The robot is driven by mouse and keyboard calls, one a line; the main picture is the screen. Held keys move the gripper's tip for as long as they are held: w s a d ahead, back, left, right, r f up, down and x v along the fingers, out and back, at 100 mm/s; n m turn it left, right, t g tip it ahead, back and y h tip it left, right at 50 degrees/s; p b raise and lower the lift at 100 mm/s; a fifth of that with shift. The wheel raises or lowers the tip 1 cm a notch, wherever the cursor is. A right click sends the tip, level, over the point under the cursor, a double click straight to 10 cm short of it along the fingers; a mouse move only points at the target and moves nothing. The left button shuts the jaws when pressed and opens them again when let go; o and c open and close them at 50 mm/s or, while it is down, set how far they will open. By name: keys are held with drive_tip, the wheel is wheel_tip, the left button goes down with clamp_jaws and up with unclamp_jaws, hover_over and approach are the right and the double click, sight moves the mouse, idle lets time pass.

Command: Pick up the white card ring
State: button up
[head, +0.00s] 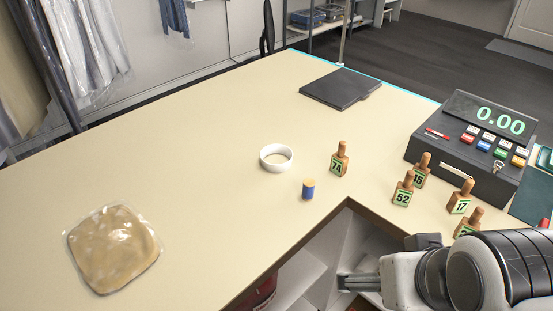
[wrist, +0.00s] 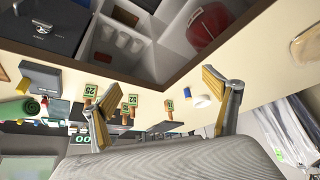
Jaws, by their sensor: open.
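The white card ring (head: 277,168) is a short, hollow white band lying flat on the beige counter (head: 190,140), near its middle in the head view. A small white shape, probably the ring (wrist: 203,101), shows beside the right finger in the wrist view. My gripper (wrist: 155,98) is open, with its two yellow-padded fingers spread wide and nothing between them. In the head view my gripper (head: 345,282) is at the lower right, over the open shelving, well apart from the ring.
Numbered wooden tags, including 74 (head: 340,160) and 52 (head: 403,190), stand farther right before the till (head: 470,150). A dark flat box (head: 340,88) lies behind. A plastic-wrapped bundle (head: 113,248) lies left.

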drive_tip(key=shift+w, duration=0.1)
drive_tip(key=w+a+f+t, duration=0.1)
drive_tip(key=w+a+t, duration=0.1)
drive_tip(key=w, duration=0.9)
drive_tip(key=w+a+f+n+t+y, duration=0.1)
drive_tip(key=w+a+f, duration=0.1)
drive_tip(key=w, duration=1)
drive_tip(key=w+a+f+n+t+y, duration=0.1)
drive_tip(key=w+a, duration=0.3)
drive_tip(key=w, duration=0.7)
drive_tip(key=shift+w+f+t, duration=0.2)
drive_tip(key=shift+f+t, duration=0.55)
drive_tip(key=shift+t, duration=0.05)
drive_tip(key=shift+n+t+y, duration=0.7)
drive_tip(key=shift+y, duration=0.2)
drive_tip(key=w+a+f, duration=0.2)
drive_tip(key=w+f, duration=0.1)
drive_tip(key=w+a+f, duration=0.2)
drive_tip(key=w+a, duration=0.1)
drive_tip(key=shift+f, duration=0.4)
drive_tip(key=shift+w+a+f, duration=0.25)
drive_tip(key=shift+a+f, duration=0.1)
drive_tip(key=shift+a, duration=0.1)
drive_tip(key=shift+x, duration=1.3)
